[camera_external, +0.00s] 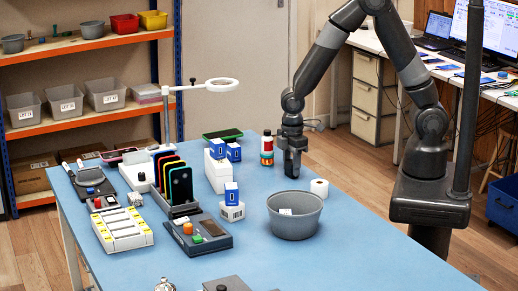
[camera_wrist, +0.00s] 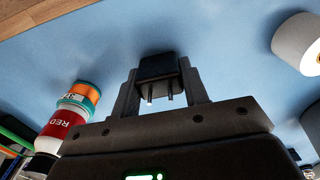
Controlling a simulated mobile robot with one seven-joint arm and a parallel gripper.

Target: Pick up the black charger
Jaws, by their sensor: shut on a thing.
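The black charger (camera_wrist: 158,66) is a small dark block with two metal prongs. In the wrist view it sits between the two fingers of my gripper (camera_wrist: 160,84), which is shut on it. The prongs point back towards the palm. In the external view my gripper (camera_external: 292,168) points down at the blue table, behind the grey bowl; the charger cannot be made out there. Whether the charger still touches the table is hard to tell.
A grey bowl (camera_external: 295,222) stands in front. Phones in a rack (camera_external: 178,188) are further left. The table's (camera_external: 350,245) right front is clear.

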